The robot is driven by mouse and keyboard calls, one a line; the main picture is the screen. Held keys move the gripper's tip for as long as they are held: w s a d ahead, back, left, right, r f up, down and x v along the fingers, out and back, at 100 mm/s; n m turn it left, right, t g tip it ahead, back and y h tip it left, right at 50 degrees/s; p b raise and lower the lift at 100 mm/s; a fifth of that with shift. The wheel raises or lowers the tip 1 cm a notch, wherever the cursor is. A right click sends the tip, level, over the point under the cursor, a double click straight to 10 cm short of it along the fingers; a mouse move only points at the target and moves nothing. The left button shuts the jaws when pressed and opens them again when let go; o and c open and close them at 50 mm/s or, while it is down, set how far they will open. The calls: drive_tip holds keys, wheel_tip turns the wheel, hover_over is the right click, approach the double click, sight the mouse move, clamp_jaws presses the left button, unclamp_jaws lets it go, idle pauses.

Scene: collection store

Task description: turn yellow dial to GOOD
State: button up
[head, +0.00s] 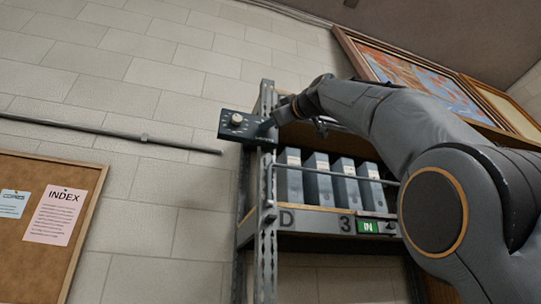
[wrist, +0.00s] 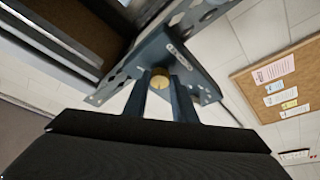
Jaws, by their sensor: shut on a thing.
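The yellow dial (wrist: 160,79) sits between the two fingertips of my gripper (wrist: 161,84) in the wrist view. My gripper is shut on it. It is mounted on a dark grey panel (wrist: 201,84) with a small pale label whose text I cannot read. In the head view the panel (head: 228,131) is fixed to the left front post of a metal shelf, with a pale round knob (head: 237,119) showing on it. My gripper (head: 270,124) reaches the panel's right side there. The dial's markings and pointer are too small or hidden to read.
The metal shelf (head: 300,212) holds several grey file boxes (head: 318,180) and carries a green IN sign (head: 368,227). A wall pipe (head: 100,130) ends left of the shelf. A corkboard (head: 30,262) hangs lower left. Framed pictures (head: 425,75) are behind my arm.

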drive_tip(key=shift+d+r+n+g+p, duration=0.15)
drive_tip(key=shift+n+g+p, duration=0.3)
drive_tip(key=shift+n, duration=0.85)
drive_tip(key=shift+y, duration=0.3)
drive_tip(key=o, duration=1)
drive_tip(key=shift+s, duration=0.1)
drive_tip(key=b+v, duration=0.5)
drive_tip(key=v, duration=0.2)
drive_tip(key=shift+s+d, duration=0.2)
drive_tip(key=shift+s, duration=0.05)
